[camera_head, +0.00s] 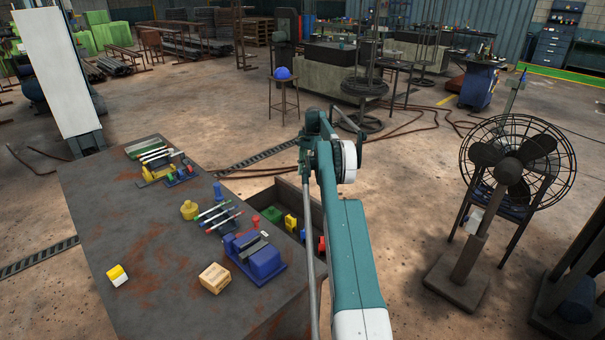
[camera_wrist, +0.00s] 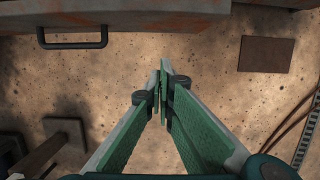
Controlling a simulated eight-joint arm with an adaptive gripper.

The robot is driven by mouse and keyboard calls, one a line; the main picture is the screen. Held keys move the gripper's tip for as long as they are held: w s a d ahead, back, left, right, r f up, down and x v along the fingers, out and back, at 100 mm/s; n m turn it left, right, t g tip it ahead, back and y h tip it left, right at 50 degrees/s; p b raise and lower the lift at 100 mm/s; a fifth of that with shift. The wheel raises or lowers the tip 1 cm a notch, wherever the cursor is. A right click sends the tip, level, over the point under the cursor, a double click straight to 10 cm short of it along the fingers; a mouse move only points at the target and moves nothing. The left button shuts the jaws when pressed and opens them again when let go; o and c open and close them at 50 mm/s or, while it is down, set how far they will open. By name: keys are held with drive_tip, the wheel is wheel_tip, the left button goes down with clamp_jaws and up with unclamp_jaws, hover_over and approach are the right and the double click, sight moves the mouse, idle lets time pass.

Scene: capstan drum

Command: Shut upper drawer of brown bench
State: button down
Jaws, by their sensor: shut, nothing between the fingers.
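The brown bench (camera_head: 140,250) has a rust-stained top and fills the left of the head view. A drawer (camera_head: 289,193) is pulled out from its right side, with coloured items inside; my arm covers part of it. In the wrist view a rust-marked edge (camera_wrist: 125,18) runs along the top, with a dark bar handle (camera_wrist: 72,40) at upper left. My gripper (camera_wrist: 162,72) has green fingers brought together and empty, below and right of the handle, apart from it. Its fingertips are not clear in the head view. I cannot tell whether the handle belongs to the open drawer.
Tools, a blue vise (camera_head: 258,258), a wooden block (camera_head: 215,278) and a yellow-white cube (camera_head: 117,275) lie on the bench. A fan (camera_head: 510,165) stands on the right. A stool (camera_head: 283,97) with a blue ball stands behind. Floor between drawer and fan is mostly clear.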

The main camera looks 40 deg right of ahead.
drive_tip(key=a+f+b, duration=0.2)
drive_tip(key=a+f, duration=0.4)
drive_tip(key=f, duration=0.2)
drive_tip(key=shift+b, duration=0.35)
drive_tip(key=shift+a+f, duration=0.1)
idle(0.4)
drive_tip(key=a, duration=2.9)
drive_tip(key=shift+a+p, duration=0.3)
drive_tip(key=shift+a, duration=0.05)
